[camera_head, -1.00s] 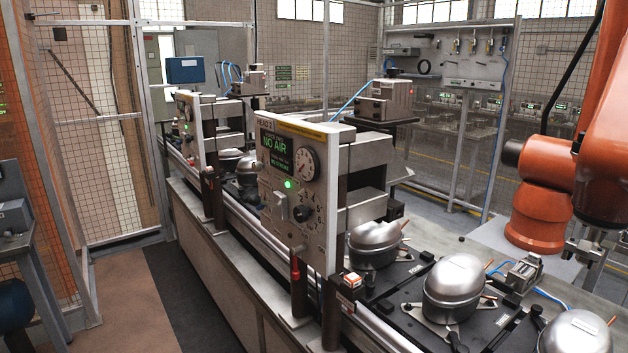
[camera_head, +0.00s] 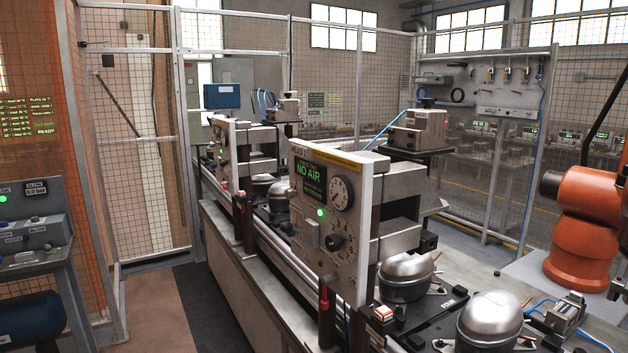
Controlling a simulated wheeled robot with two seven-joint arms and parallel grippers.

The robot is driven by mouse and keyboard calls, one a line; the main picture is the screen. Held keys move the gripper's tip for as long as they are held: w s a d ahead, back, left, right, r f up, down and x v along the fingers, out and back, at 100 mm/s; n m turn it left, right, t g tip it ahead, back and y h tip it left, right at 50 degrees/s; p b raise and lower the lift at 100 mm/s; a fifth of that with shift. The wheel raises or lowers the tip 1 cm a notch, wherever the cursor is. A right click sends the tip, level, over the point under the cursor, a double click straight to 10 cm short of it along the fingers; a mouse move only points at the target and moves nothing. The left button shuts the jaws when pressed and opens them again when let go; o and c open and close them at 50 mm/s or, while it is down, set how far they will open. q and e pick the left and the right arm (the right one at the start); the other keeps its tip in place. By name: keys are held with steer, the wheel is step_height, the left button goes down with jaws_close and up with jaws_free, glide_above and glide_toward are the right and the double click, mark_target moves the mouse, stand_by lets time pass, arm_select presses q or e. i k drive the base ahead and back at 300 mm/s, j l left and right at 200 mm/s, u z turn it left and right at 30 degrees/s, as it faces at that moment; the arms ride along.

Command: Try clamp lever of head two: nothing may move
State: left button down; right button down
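The head two panel (camera_head: 330,225) stands upright over the pallet line, right of the picture's middle. Its screen (camera_head: 309,179) reads NO AIR, and a green lamp (camera_head: 320,212) is lit below it. A round dial (camera_head: 340,194) and a black knob (camera_head: 333,242) sit on the panel, with a pale switch plate (camera_head: 312,232) beside the knob. A red-topped upright handle (camera_head: 324,297) stands at the panel's lower left edge; I cannot tell whether it is the clamp lever. Neither of my grippers is in view.
Domed compressors (camera_head: 407,277) sit on dark pallets to the right. Another head (camera_head: 225,160) stands farther back. An orange robot arm (camera_head: 585,225) is at the right. A grey console (camera_head: 35,235) stands at left. The aisle floor (camera_head: 155,315) is clear.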

mark_target(285, 226)
steer(key=j+z, duration=0.1)
steer(key=j, duration=0.35)
steer(key=k+j+z, duration=0.1)
steer(key=j, duration=0.3)
steer(key=k+j+z, duration=0.1)
steer(key=j, duration=0.35)
